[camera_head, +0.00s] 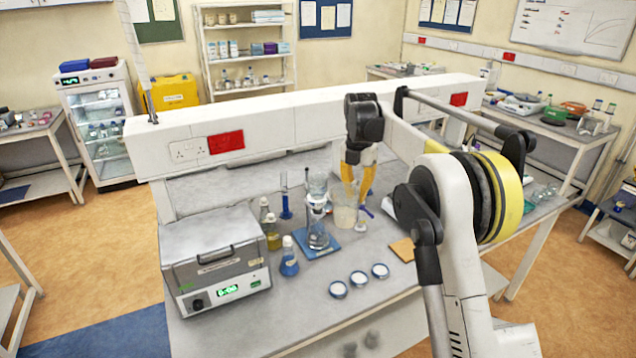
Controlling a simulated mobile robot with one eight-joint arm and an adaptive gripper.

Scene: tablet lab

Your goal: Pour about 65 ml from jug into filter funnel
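A pale translucent vessel (344,217), which looks like the jug, stands or hangs upright on the right side of the bench's middle. My gripper (355,200) points down at its right side, with yellow-orange fingers at the jug's rim. I cannot tell whether the fingers are closed on it. A clear glass funnel (317,184) sits just left of the jug, above a glass vessel (318,236) on a blue square base (325,253). The liquid level in the jug and any contents of the funnel are too small to tell.
A grey instrument (215,255) with a green display stands at left. Several small round dishes (359,279) lie in front. A white service ledge (290,118) runs behind.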

